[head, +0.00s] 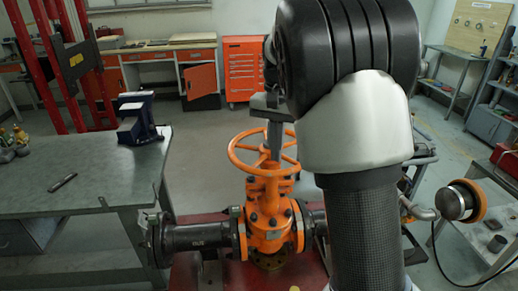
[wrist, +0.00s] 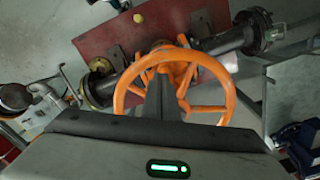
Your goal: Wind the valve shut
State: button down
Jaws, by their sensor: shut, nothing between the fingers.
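The orange gate valve (head: 268,222) stands upright in a dark pipe on a red base, with its orange handwheel (head: 241,163) lying level on top. In the wrist view the handwheel (wrist: 229,88) fills the middle, with the valve body partly hidden behind it. My gripper (head: 274,150) points down at the wheel, its fingers shut and empty. In the wrist view the dark fingers (wrist: 160,92) reach over the wheel's opening, between the rim and the spokes. I cannot tell whether they touch a spoke or the rim. My arm hides the right part of the head view.
A grey workbench (head: 60,190) with a blue vise (head: 138,120) stands at the left. An orange tool chest (head: 243,68) stands at the back. A side table (head: 495,200) stands at the right. The floor between the workbench and the tool chest is clear.

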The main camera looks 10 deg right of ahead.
aim_at(241, 146)
jog(key=shift+f, duration=0.1)
notch_tip(241, 146, down, 6)
jog(key=b, duration=0.3)
jog(key=shift+r, duration=0.25)
dwell(0.5)
jog(key=w+a+p, duration=0.2)
jog(key=w, duration=0.2)
jog(key=w+a+p, duration=0.2)
jog(key=w+a, duration=0.1)
jog(key=w, duration=0.1)
jog(key=w+a+p, duration=0.2)
jog(key=w+a, duration=0.1)
jog(key=w, duration=0.1)
jog(key=shift+a+p, duration=0.2)
jog(key=shift+p, duration=0.2)
jog(key=shift+w+d, duration=0.25)
jog(key=shift+w, duration=0.25)
